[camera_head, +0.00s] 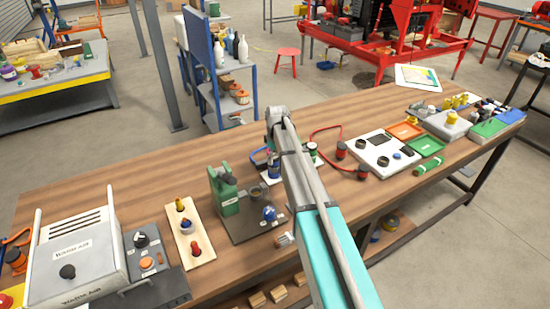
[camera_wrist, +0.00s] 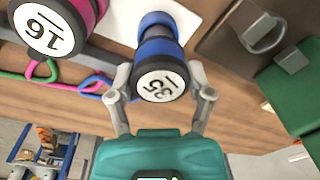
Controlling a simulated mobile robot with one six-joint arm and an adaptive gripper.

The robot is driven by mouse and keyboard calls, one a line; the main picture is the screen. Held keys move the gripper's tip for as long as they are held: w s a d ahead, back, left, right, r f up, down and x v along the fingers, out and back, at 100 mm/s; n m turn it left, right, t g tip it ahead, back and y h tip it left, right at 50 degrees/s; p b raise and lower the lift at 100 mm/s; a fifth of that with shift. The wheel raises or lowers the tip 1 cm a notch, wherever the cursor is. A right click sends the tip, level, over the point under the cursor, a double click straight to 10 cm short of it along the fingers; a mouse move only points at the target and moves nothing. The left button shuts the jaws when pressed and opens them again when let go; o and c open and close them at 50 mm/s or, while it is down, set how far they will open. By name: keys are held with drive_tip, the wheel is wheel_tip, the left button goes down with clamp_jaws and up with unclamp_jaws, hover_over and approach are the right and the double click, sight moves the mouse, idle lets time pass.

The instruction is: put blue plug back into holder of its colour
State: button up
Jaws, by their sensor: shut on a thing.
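In the wrist view the blue plug (camera_wrist: 157,45) sits between the fingers of my gripper (camera_wrist: 162,90). It has a blue and dark body and a white end label reading 35. One finger is on each side of it, and they are shut on it. A pink plug (camera_wrist: 62,22) labelled 16 is at the upper left, apart from my fingers. A blue loop (camera_wrist: 92,86) and a pink loop (camera_wrist: 40,72) lie left of the blue plug. I cannot tell whether either belongs to a holder. In the head view my arm hides most of my gripper and the held plug.
A green device (camera_head: 226,192) on a dark base stands just left of my arm. A pale board (camera_head: 189,228) with coloured pegs lies further left. A white panel (camera_head: 383,150), an orange tray (camera_head: 405,130) and a green tray (camera_head: 425,146) lie to the right on the wooden table (camera_head: 355,210).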

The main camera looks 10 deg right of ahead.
drive_tip(key=shift+f+b, duration=0.7)
drive_tip(key=shift+f, duration=0.05)
idle(0.4)
drive_tip(key=o, duration=1.3)
drive_tip(key=shift+r, duration=0.2)
